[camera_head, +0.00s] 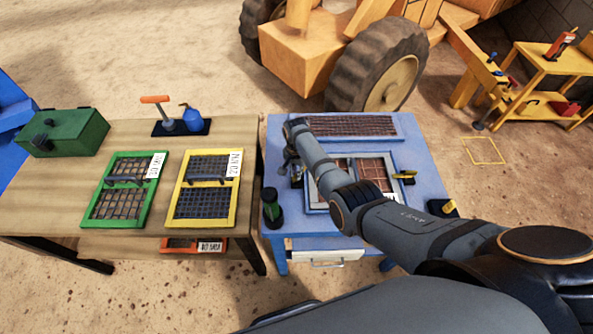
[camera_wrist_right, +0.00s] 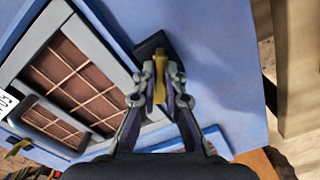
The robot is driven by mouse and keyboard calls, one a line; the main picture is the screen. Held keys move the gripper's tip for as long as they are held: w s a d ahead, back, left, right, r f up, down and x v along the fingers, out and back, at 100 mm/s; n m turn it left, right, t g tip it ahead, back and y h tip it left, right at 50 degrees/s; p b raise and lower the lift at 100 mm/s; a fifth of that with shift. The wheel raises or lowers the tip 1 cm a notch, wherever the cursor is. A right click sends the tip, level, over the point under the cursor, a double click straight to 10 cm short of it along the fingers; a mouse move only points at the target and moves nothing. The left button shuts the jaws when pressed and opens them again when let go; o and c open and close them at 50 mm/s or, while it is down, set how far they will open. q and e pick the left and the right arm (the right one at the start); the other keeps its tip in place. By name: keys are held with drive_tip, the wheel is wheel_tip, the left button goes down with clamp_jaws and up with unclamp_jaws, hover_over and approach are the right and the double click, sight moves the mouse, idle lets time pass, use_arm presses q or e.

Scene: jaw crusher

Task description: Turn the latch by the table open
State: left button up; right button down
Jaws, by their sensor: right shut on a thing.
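A yellow latch (camera_wrist_right: 160,72) on a black base (camera_wrist_right: 149,46) sits on the blue table (camera_wrist_right: 222,60), beside a grey framed screen (camera_wrist_right: 97,50). My right gripper (camera_wrist_right: 161,90) is shut on this latch, one finger on each side of it. In the head view my right gripper (camera_head: 292,168) is at the left side of the blue table (camera_head: 430,180), near the wooden table, and my arm hides part of the screen. My left gripper is not in view.
A dark green cylinder (camera_head: 271,208) stands at the blue table's left edge, close to my arm.

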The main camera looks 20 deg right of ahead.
drive_tip(key=n, duration=0.3)
drive_tip(key=shift+n+p, duration=0.3)
drive_tip(key=shift+p, duration=0.05)
drive_tip(key=shift+n, duration=1.4)
drive_tip(key=shift+s, duration=0.1)
drive_tip(key=c, duration=1.4)
unclamp_jaws()
drive_tip(key=shift+c, duration=0.2)
wheel_tip(320, 180, up, 12)
